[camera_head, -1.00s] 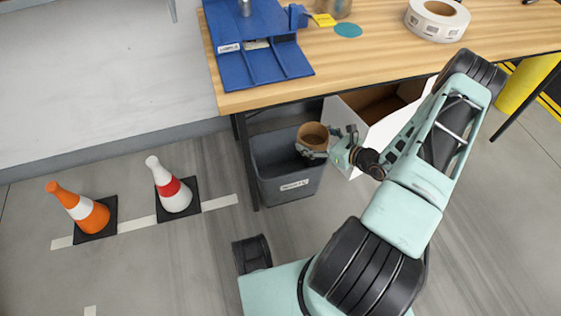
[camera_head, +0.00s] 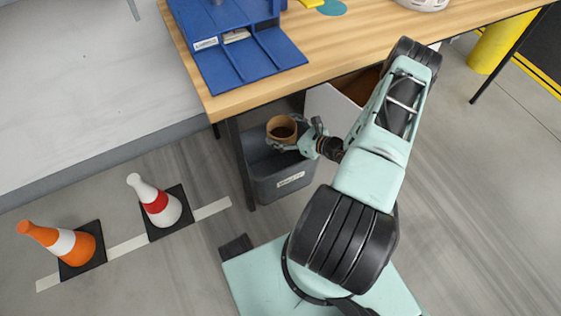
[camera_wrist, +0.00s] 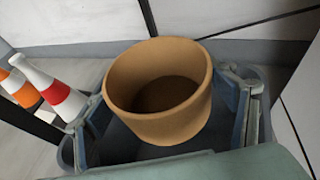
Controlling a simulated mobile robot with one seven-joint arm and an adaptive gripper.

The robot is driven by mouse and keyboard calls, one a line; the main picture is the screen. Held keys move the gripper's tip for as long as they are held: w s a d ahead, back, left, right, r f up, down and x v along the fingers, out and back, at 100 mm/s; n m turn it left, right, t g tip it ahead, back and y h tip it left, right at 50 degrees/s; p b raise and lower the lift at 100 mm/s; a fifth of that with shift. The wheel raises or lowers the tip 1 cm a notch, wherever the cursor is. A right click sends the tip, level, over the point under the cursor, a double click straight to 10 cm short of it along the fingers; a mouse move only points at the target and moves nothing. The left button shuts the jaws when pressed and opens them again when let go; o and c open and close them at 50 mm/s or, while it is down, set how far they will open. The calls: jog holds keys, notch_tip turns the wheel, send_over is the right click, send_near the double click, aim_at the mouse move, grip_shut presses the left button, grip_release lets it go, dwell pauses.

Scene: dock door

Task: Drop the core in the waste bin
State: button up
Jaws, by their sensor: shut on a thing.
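The core is a short brown cardboard tube (camera_head: 282,128). My gripper (camera_head: 289,143) is shut on it and holds it upright, above the opening of the waste bin as the head view shows it. The core also fills the middle of the wrist view (camera_wrist: 160,90), with a finger on each side. The waste bin (camera_head: 283,184) is dark grey with a white label on its front. It stands on the floor under the table edge. Its inside is partly hidden by the core and my gripper.
The wooden table (camera_head: 330,62) overhangs the bin and carries a blue fixture (camera_head: 250,60). A white open box (camera_head: 335,115) stands right of the bin. An orange cone (camera_head: 68,243) and a red-and-white cone (camera_head: 155,202) stand on the floor at left.

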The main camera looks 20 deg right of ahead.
notch_tip(320, 180, down, 5)
jog(key=b, duration=0.3)
jog(key=shift+r, duration=0.15)
jog(key=o, duration=1)
jog(key=v, duration=1.2)
